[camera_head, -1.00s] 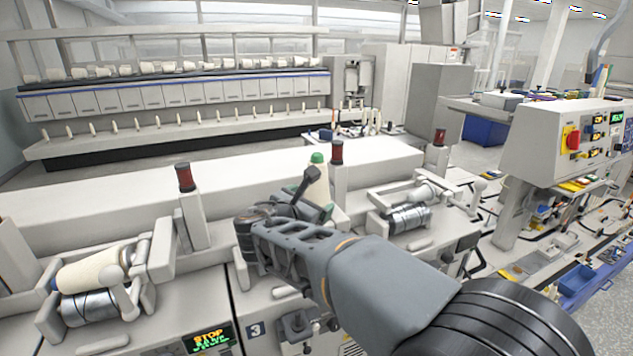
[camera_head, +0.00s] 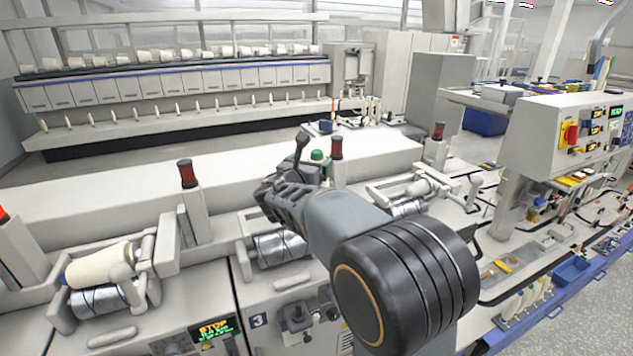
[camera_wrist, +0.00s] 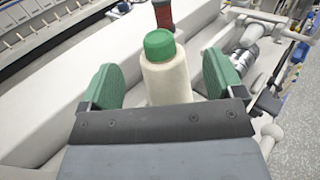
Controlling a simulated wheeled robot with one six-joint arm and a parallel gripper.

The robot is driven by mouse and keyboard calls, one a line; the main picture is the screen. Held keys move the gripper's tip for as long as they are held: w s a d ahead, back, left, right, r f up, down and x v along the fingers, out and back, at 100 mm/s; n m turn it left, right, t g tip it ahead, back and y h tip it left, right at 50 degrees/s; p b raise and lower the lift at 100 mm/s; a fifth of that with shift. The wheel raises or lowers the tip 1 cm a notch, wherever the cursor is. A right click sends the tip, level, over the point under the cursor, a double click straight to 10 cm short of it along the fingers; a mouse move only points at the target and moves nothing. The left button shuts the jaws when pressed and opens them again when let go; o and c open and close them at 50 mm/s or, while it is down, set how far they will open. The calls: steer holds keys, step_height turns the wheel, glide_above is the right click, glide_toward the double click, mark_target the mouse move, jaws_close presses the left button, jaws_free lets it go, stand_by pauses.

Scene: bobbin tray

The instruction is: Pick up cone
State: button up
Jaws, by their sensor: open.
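The cone is a cream yarn cone (camera_wrist: 167,82) with a green top (camera_wrist: 159,45). In the wrist view it stands upright between my gripper's two green pads, with a gap on each side. In the head view only its green top (camera_head: 318,155) shows above my arm; the cone's body is hidden. My gripper (camera_wrist: 160,82) is open around the cone. In the head view my gripper (camera_head: 290,185) is partly hidden by my own arm and points away toward the machine's back. The cone's foot is hidden in the wrist view.
Red-topped posts (camera_head: 337,148) stand on the machine close behind the cone; one shows in the wrist view (camera_wrist: 163,14). A winding unit with a cream bobbin (camera_head: 98,266) is at left. Another metal roller (camera_head: 408,207) lies to the right. A control box (camera_head: 570,145) stands far right.

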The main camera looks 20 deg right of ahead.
mark_target(315, 160)
steer(key=shift+p+x, duration=0.7)
steer(key=shift+x, duration=1.5)
steer(key=shift+c, duration=0.3)
steer(key=c, duration=1.3)
steer(key=shift+o, duration=0.2)
step_height(315, 160, up, 13)
steer(key=p, duration=0.2)
steer(key=shift+p, duration=0.35)
